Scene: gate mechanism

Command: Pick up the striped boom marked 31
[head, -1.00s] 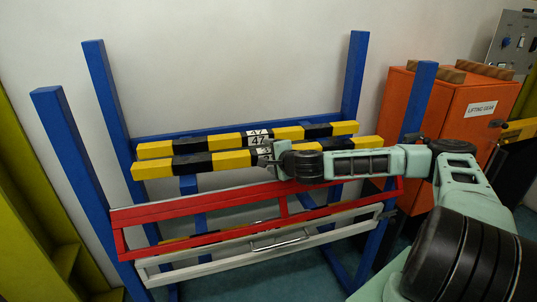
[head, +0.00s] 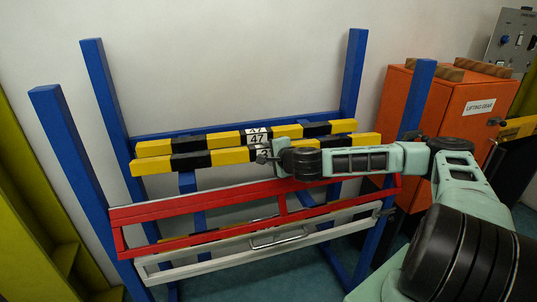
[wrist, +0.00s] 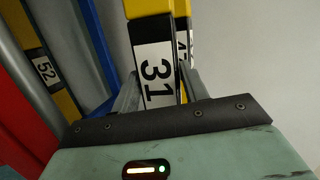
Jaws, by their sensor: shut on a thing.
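The striped boom marked 31 (head: 217,158) is yellow and black and lies level across the blue rack, in front of and slightly below the boom marked 47 (head: 187,144). My gripper (head: 264,157) is at the middle of boom 31 in the head view, mostly covering its label. In the wrist view the white label 31 (wrist: 157,73) lies between my two grey fingers (wrist: 158,88), which are shut on the boom. The fingertips are partly hidden by the boom. Boom 47 is close behind it in the wrist view (wrist: 186,42).
The blue rack's uprights (head: 105,90) rise at both sides. A red frame (head: 150,213) and a white frame with a handle (head: 205,265) hang below the booms in front. A boom marked 52 (wrist: 44,68) shows lower down. An orange cabinet (head: 455,120) stands right. Space above the booms is clear.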

